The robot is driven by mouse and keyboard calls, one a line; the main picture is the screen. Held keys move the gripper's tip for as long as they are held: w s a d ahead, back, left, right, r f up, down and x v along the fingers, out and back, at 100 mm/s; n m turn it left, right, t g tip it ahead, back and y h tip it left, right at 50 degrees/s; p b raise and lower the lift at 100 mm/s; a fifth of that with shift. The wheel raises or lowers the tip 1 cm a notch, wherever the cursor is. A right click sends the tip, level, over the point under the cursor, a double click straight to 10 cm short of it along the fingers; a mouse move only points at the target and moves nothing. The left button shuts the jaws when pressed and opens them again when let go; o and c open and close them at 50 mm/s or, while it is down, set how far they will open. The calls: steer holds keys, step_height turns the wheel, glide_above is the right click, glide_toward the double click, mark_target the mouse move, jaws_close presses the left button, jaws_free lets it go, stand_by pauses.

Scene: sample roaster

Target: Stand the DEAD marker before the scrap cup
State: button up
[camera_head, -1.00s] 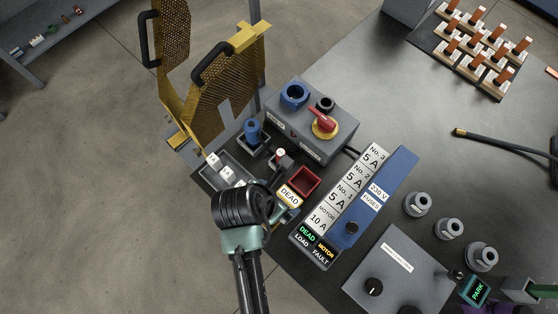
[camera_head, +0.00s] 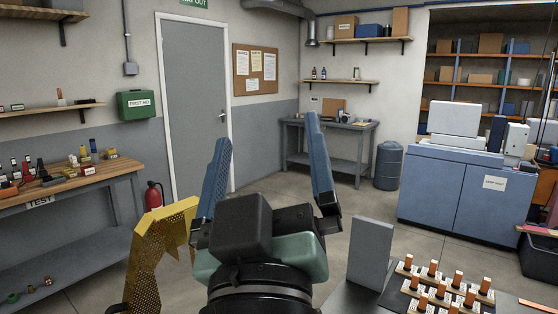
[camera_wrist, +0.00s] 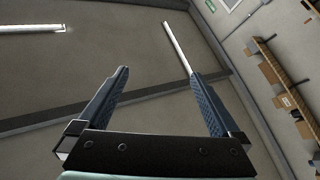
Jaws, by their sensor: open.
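My gripper (camera_head: 267,132) is raised high in the head view, with its two blue fingers spread wide and nothing between them. In the wrist view my gripper (camera_wrist: 159,74) is also open and empty, facing ceiling, wall and light tubes. The DEAD marker and the scrap cup are not in view now. The part of the bench where a DEAD label showed earlier is out of the picture or behind my arm.
A yellow perforated guard (camera_head: 150,255) stands at lower left, close to my arm. A grey upright box (camera_head: 370,252) and a board of orange-topped pieces (camera_head: 408,291) are at lower right. A wooden test bench (camera_head: 110,168) stands left. Open floor lies beyond.

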steer(key=s+d+r+m+t, duration=0.1)
steer(key=s+r+m+t, duration=0.2)
steer(key=s+r, duration=0.4)
step_height(320, 180, up, 2)
steer(key=shift+d+m+t, duration=0.15)
steer(key=shift+m+t, duration=0.15)
steer(key=shift+m, duration=0.3)
